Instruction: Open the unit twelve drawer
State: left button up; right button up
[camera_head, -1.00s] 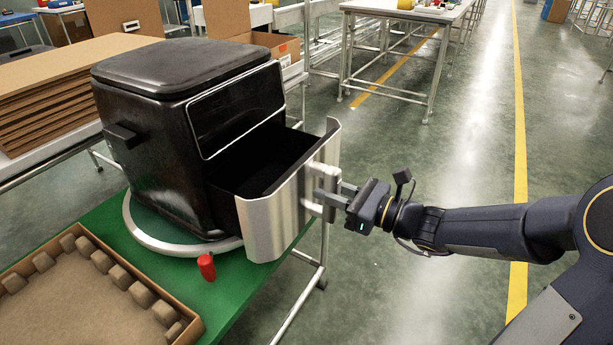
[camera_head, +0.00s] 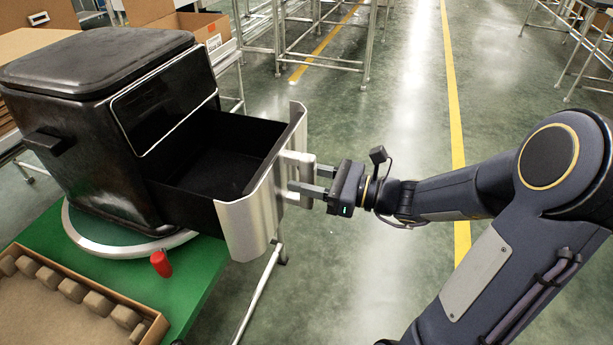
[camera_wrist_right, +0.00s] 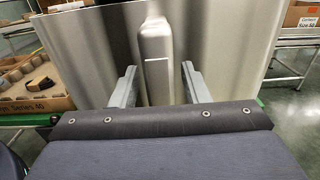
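A black fryer unit (camera_head: 85,130) stands at the left on a round silver base. Its drawer (camera_head: 215,165) is pulled well out, with an empty black inside and a silver front (camera_head: 248,222). No unit number is readable. The pale handle (camera_head: 297,165) stands out from the front; it also shows in the right wrist view (camera_wrist_right: 156,60). My right gripper (camera_head: 318,180) is open, its two fingers on either side of the handle. The right wrist view shows a small gap between each finger and the handle. My left gripper is out of view.
The fryer's ring base (camera_head: 75,225) rests on a green table (camera_head: 205,275). A red knob (camera_head: 160,264) stands beside it. A cardboard tray (camera_head: 150,335) lies at the front left.

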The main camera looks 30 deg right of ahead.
jog(key=shift+o, duration=0.2)
jog(key=shift+s+d, duration=0.3)
jog(key=shift+d, duration=0.1)
jog(key=p+v, duration=0.1)
jog(key=v, duration=0.5)
jog(key=shift+s+d, duration=0.25)
jog(key=shift+s, duration=0.1)
